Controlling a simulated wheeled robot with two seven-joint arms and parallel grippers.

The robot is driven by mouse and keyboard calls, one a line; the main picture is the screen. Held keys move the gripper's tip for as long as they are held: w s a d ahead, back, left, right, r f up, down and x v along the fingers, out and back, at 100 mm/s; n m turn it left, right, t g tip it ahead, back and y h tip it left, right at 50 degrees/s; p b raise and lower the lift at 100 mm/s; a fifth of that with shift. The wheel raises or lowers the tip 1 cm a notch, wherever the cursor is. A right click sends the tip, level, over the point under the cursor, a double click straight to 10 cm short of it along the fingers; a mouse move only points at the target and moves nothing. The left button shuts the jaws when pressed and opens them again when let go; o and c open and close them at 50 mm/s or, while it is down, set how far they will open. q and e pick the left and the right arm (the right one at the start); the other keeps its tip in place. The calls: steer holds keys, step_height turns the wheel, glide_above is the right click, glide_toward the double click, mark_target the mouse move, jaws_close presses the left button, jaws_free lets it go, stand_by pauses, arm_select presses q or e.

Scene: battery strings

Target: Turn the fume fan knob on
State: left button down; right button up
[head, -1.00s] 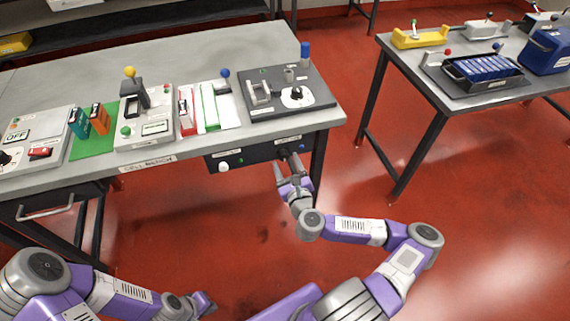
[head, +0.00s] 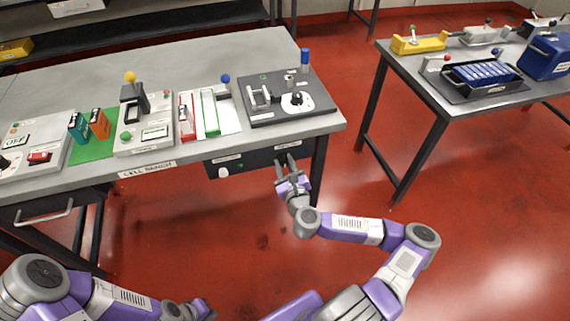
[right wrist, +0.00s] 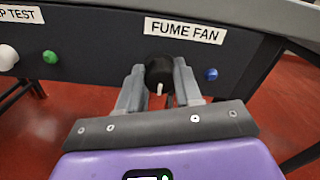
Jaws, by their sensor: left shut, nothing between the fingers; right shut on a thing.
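The fume fan knob (right wrist: 159,70) is round and black with a white pointer mark facing down in the right wrist view. It sits on the dark panel (right wrist: 100,45) under the bench edge, below the "FUME FAN" label (right wrist: 185,30). My right gripper (right wrist: 158,82) is shut on the knob, one finger on each side of it. In the head view the right gripper (head: 286,162) reaches the panel from the front, and the knob is hard to make out there. My left gripper (head: 207,306) is shut and empty, low in the view, away from the bench.
A blue light or button (right wrist: 211,74) sits right of the knob. A green button (right wrist: 50,57) and a white knob (right wrist: 7,57) are on the panel's left. The bench top (head: 200,60) overhangs the panel, and a bench leg (head: 318,170) stands just right.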

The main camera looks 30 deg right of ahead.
steer(key=n+p, duration=0.3)
steer(key=n, duration=0.1)
steer(key=shift+r, duration=0.1)
steer(key=n+p, duration=0.3)
steer(key=n, duration=0.1)
steer(key=shift+a+n, duration=0.15)
steer(key=shift+n, duration=0.25)
steer(key=n+p, duration=0.1)
steer(key=n, duration=0.1)
steer(key=n+p, duration=0.1)
steer(key=n, duration=0.1)
steer(key=shift+f+n, duration=0.2)
steer(key=shift+n, duration=0.1)
steer(key=shift+f+n+p, duration=0.15)
steer(key=shift+n+p, duration=0.6)
steer(key=shift+n, duration=1.45)
steer(key=o, duration=1)
steer(key=shift+o, duration=0.2)
